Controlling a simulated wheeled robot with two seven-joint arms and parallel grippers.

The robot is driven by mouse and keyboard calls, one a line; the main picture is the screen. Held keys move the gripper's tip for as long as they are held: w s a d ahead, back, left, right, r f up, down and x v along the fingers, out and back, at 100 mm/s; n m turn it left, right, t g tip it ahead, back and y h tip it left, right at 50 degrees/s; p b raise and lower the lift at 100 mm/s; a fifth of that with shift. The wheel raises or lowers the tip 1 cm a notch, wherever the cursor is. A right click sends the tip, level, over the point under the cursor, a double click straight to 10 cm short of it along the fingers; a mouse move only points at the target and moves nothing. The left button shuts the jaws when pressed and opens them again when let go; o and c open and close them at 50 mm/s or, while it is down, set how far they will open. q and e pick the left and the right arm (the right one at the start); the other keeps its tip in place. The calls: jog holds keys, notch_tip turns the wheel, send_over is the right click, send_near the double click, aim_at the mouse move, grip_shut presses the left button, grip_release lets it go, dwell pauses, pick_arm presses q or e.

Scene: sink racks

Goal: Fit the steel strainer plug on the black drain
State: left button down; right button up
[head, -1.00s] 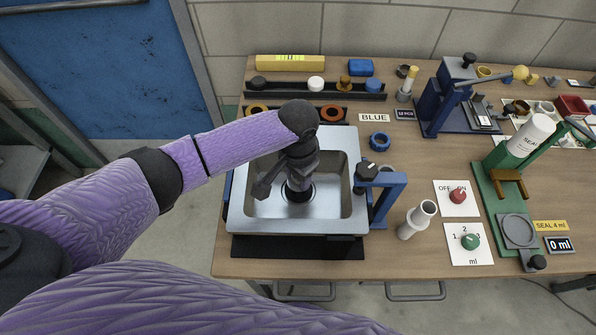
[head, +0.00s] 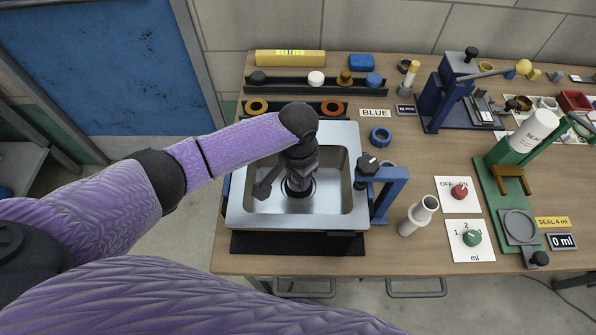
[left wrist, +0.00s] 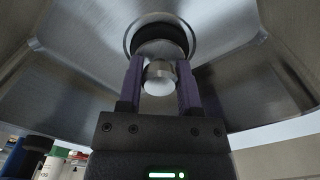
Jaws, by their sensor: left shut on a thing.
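The steel strainer plug (left wrist: 159,79) shows in the left wrist view as a short bright cylinder between my fingers. My left gripper (left wrist: 160,85) is shut on it. The black drain (left wrist: 162,35) is a dark ring in the sink floor, just beyond the plug and nearly in line with it. Whether the plug touches the drain cannot be told. In the head view my left gripper (head: 298,186) points down inside the steel sink (head: 240,208), low over the drain area, and hides the plug and most of the drain. My right gripper is not in view.
A blue bracket with a black knob (head: 367,165) stands at the sink's right rim. Behind it are racks with coloured rings and caps (head: 316,78). A white pipe piece (head: 419,216) and valve cards lie to the right.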

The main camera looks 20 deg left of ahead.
pick_arm(q)
jog(key=shift+f, duration=0.5)
jog(key=shift+c, duration=1)
grip_release()
notch_tip(320, 180, up, 10)
jog(key=p, duration=0.3)
